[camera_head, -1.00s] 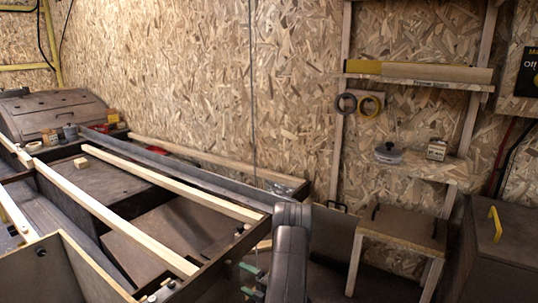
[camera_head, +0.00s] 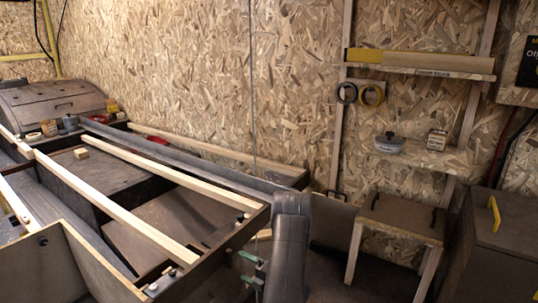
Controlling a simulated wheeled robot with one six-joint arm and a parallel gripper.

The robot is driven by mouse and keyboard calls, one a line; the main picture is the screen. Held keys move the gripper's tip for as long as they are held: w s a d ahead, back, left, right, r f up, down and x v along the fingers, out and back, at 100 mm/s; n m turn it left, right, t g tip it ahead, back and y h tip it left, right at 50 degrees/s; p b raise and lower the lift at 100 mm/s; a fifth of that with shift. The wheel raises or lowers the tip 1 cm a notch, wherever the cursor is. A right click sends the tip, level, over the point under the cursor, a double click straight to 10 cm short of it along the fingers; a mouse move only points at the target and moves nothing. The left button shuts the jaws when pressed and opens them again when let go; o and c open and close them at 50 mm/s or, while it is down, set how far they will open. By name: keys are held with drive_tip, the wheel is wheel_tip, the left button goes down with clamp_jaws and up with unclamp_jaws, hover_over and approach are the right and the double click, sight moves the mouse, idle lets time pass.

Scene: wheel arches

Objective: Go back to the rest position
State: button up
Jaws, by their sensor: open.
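My gripper is not in view.
A large dark frame (camera_head: 236,236) with light wooden battens (camera_head: 170,172) fills the left. A small wood block (camera_head: 81,153) lies on it. A stool (camera_head: 400,215) and a shelf (camera_head: 420,64) stand at right, beside a dark box with a yellow handle (camera_head: 494,214).

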sight(232, 260)
drive_tip(key=b+x, duration=0.1)
drive_tip(key=x, duration=0.4)
drive_tip(key=shift+a+f, duration=0.1)
drive_tip(key=shift+a, duration=0.1)
drive_tip(key=shift+w+a, duration=0.25)
drive_tip(key=m, duration=0.4)
drive_tip(key=shift+d, duration=0.1)
drive_tip(key=m, duration=0.4)
drive_tip(key=shift+m, duration=0.4)
drive_tip(key=m+p, duration=0.1)
drive_tip(key=m, duration=0.1)
drive_tip(key=m+p, duration=0.2)
drive_tip(key=shift+r+m, duration=0.3)
drive_tip(key=shift+r, duration=0.05)
drive_tip(key=m+p, duration=0.2)
drive_tip(key=m, duration=0.1)
drive_tip(key=shift+p, duration=0.4)
drive_tip(key=shift+f+m+p, duration=0.2)
drive_tip(key=shift+m+p, duration=0.1)
drive_tip(key=shift+m, duration=0.2)
